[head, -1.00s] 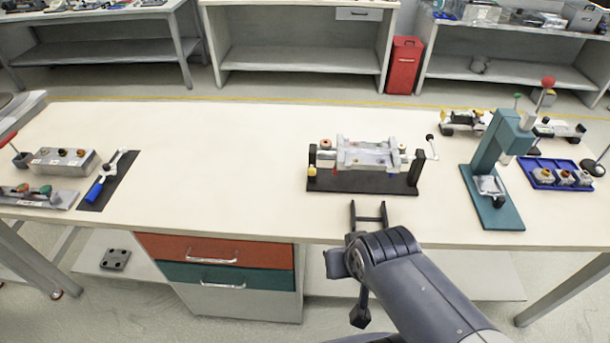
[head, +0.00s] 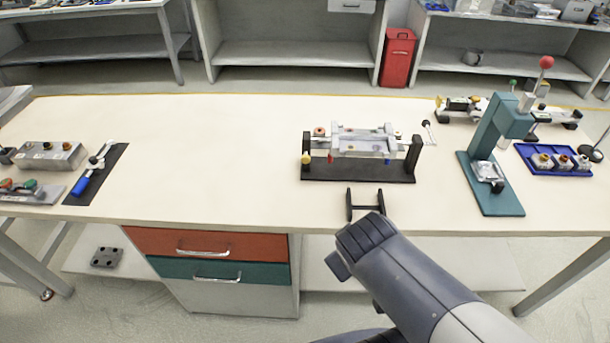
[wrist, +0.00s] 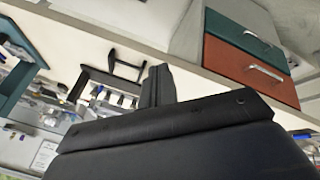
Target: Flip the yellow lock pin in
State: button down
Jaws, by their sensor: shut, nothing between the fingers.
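The yellow lock pin (head: 306,159) shows as a small yellow knob at the left end of a black-based fixture (head: 358,175) with a pale clamp block on top. Whether the pin is in or out is too small to tell. In the wrist view, my gripper (wrist: 158,85) shows dark fingers together, holding nothing. The fixture's black frame (wrist: 105,84) lies beyond them, and the pin cannot be made out there.
A teal press (head: 488,150) and blue tray (head: 550,165) stand to the right. Drawers (head: 208,243) hang underneath. The left-middle tabletop is clear.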

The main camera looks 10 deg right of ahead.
aim_at(305, 161)
jog(key=w+d+f+n+t+h+b, duration=0.3)
jog(key=w+f+n+h+b, duration=0.3)
jog(key=n+b, duration=0.55)
jog(key=w+a+r+n+t+y+b, duration=0.2)
jog(key=w+a+n+t+b, duration=0.6)
jog(key=n, duration=0.8)
jog(key=shift+w+a+n+t+y, duration=0.35)
jog(key=shift+w+a+y, duration=0.25)
jog(key=shift+a, duration=0.35)
jog(key=b+x, duration=0.2)
jog(key=x, duration=1.1)
jog(key=shift+d+f, duration=0.1)
jog(key=shift+f, duration=0.05)
jog(key=shift+w+d, duration=0.1)
jog(key=shift+w, duration=0.35)
